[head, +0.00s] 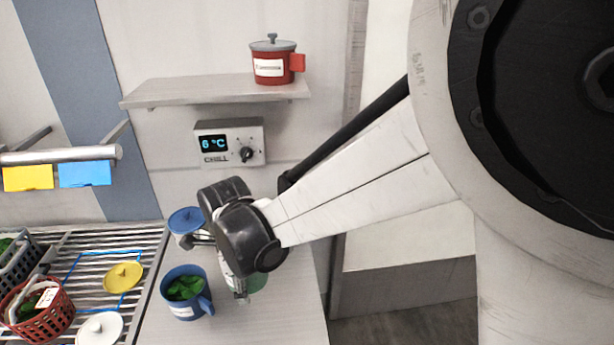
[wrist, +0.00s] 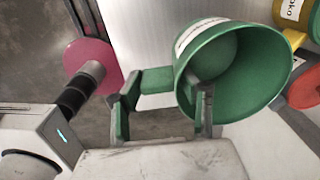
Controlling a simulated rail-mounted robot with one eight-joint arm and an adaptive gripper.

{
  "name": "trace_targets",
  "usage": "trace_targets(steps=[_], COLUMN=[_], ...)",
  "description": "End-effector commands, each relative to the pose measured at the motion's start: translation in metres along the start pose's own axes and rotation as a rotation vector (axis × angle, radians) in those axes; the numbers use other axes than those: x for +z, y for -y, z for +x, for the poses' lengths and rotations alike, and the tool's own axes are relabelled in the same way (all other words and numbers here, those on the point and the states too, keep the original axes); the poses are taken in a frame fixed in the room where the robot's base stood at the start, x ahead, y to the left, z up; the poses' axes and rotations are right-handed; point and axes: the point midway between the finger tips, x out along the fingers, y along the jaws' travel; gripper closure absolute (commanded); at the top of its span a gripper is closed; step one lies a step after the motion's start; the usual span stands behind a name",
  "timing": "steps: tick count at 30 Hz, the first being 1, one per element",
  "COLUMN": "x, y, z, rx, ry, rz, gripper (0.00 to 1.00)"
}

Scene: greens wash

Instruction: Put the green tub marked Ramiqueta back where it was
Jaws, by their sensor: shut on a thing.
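The green tub (wrist: 235,70) fills the upper right of the wrist view, tilted, with its open mouth toward the camera. Its inside looks empty. Its pale label shows only edge-on, so I cannot read the name. My gripper (wrist: 160,112) is shut on the tub, with its side handle (wrist: 157,80) between the fingers. I cannot tell whether the tub touches the counter.
A blue tub with leaves (head: 184,309) stands close left of my gripper; a blue-lidded pot (head: 186,221) stands behind. A red tub (head: 270,74) sits on the shelf (head: 205,91) above the chill unit (head: 230,142). The rack holds a yellow lid (head: 123,277), white lid (head: 100,329) and red basket (head: 45,325).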

Motion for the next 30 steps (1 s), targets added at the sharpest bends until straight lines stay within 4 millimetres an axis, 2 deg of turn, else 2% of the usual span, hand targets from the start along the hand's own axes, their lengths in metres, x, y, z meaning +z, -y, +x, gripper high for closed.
trace_targets(steps=[3, 10, 17, 24, 30], x=[-0.025, -0.057, -0.063, -0.062, -0.062], y=[-0.003, -0.008, -0.009, -0.009, -0.010], z=[0.017, 0.035, 0.045, 0.077, 0.077], rx=[0.000, 0.000, 0.000, 0.000, 0.000], ry=[0.000, 0.000, 0.000, 0.000, 0.000], rz=[0.004, 0.002, 0.000, 0.000, 0.000], gripper=[1.00, 1.00, 1.00, 1.00, 1.00])
